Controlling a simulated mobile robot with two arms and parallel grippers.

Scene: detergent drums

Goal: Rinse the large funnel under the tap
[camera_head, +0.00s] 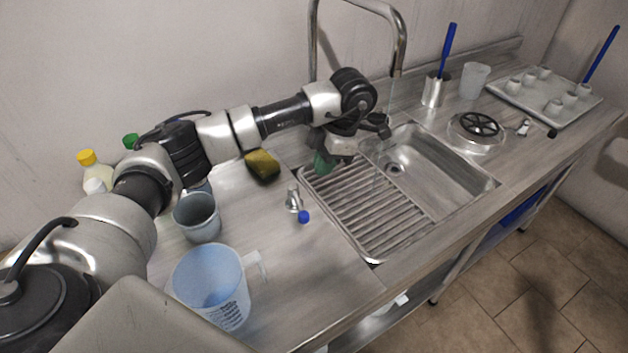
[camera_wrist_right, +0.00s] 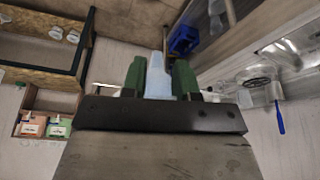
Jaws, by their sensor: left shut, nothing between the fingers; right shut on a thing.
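My left gripper (camera_head: 323,162) is shut and empty, with green fingertips, above the ribbed drainboard (camera_head: 365,215). A clear, faint shape (camera_head: 371,152) shows beside it at the sink basin (camera_head: 432,170); I cannot tell if it is the large funnel. The curved metal tap (camera_head: 401,50) stands behind, its spout over the basin, with a faint streak below it. My right gripper (camera_wrist_right: 158,80) shows in the right wrist view, its green fingers shut on a pale blue tapered thing (camera_wrist_right: 155,72). I cannot tell whether this is the funnel. The right gripper is outside the head view.
A blue measuring jug (camera_head: 212,280), a grey-blue cup (camera_head: 197,215), a yellow sponge (camera_head: 262,166) and a small metal piece with a blue end (camera_head: 293,198) stand left of the drainboard. A brush holder (camera_head: 434,92), a white cup (camera_head: 474,80) and a tray (camera_head: 540,97) are to the right.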

